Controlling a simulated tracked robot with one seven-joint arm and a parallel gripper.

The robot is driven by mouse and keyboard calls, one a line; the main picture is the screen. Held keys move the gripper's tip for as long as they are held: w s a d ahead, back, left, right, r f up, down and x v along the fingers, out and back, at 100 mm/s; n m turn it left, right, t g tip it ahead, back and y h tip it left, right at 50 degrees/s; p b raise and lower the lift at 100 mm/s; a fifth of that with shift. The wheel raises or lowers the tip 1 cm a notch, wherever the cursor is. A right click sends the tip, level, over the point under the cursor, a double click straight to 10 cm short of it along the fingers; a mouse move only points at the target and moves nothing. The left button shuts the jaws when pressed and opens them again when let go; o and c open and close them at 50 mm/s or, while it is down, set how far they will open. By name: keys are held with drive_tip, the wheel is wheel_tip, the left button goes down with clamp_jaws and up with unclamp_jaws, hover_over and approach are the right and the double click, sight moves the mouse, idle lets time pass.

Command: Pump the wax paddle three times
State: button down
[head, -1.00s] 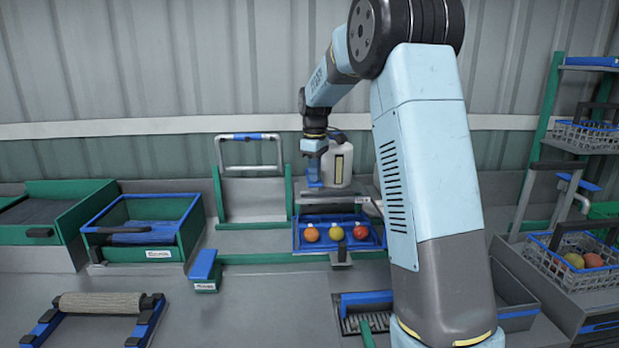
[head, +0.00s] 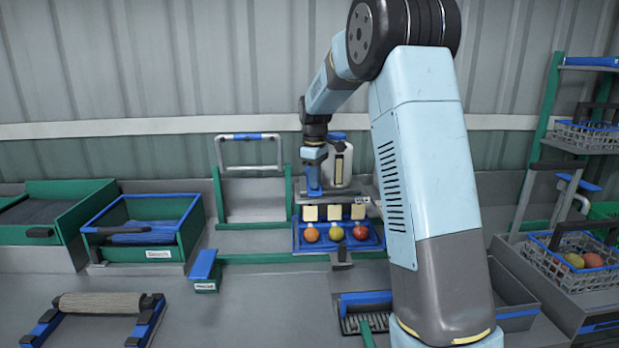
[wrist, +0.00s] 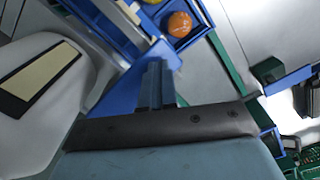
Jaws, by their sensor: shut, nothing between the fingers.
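The blue wax paddle (head: 313,192) is at the front of the shelf unit, beside the white jug (head: 346,172). My gripper (head: 313,186) is shut and empty, pointing down with its fingertips at the paddle. In the wrist view the closed fingers (wrist: 155,80) stand over the blue paddle surface (wrist: 122,92); the exact contact is hidden. Several cream pads (head: 334,212) hang in a row just above the tomatoes (head: 311,234) in the blue tray (head: 297,243).
A metal-and-blue handle frame (head: 248,137) stands left of the paddle. A green bin with blue rim (head: 184,235) is further left. A rope roller (head: 100,303) lies in front.

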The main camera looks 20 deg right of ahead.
drive_tip(key=shift+r, duration=1.6)
drive_tip(key=shift+f, duration=0.1)
drive_tip(key=shift+f, duration=1.65)
drive_tip(key=shift+r, duration=1.9)
